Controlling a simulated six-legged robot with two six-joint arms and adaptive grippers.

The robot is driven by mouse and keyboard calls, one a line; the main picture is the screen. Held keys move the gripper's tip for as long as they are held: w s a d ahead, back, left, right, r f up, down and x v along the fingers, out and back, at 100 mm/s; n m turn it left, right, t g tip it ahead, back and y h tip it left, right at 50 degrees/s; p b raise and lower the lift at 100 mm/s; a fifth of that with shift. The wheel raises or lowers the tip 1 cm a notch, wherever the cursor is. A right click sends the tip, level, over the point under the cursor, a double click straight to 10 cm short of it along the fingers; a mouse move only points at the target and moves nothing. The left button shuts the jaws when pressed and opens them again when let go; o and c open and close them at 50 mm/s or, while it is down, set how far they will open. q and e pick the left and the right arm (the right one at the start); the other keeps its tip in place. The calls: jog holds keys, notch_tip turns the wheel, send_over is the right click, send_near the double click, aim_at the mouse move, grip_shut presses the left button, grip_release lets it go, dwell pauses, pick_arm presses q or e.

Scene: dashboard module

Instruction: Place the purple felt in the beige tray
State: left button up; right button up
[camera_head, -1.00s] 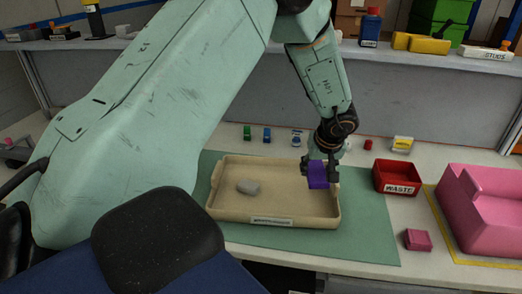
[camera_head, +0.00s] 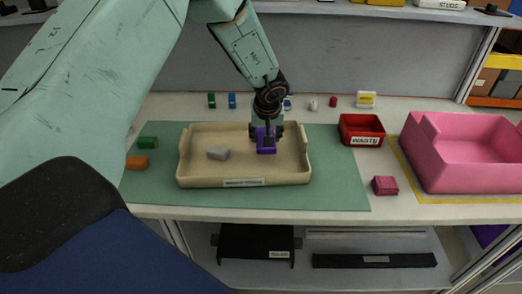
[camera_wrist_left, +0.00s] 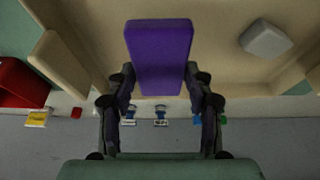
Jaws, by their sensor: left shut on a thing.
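The purple felt (camera_head: 267,148) is a small purple block in the head view, inside the beige tray's outline toward its right side. My left gripper (camera_head: 266,130) is shut on it from above. In the left wrist view the purple felt (camera_wrist_left: 160,55) sits between the two fingers of my left gripper (camera_wrist_left: 160,90), with the tray floor behind it. The beige tray (camera_head: 195,182) lies on a green mat. I cannot tell whether the felt touches the tray floor. My right gripper is not in view.
A grey block (camera_head: 218,153) lies in the tray's left part. A red waste bin (camera_head: 361,130) and a pink block (camera_head: 385,186) stand to the right, beside a large pink bin (camera_head: 465,155). Green (camera_head: 148,142) and orange (camera_head: 137,163) blocks lie left of the tray.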

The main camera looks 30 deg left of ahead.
pick_arm(q)
jog(key=shift+a+f, duration=0.25)
jog(key=shift+f, duration=0.45)
notch_tip(320, 180, down, 2)
jog(key=shift+s+f+b, duration=0.1)
jog(key=shift+s+b, duration=0.05)
jog(key=shift+b, duration=0.4)
jog(key=shift+f, duration=0.35)
jog(key=shift+d, duration=0.1)
jog(key=shift+f, duration=0.15)
jog(key=o, duration=0.7)
jog(key=shift+o, duration=1.3)
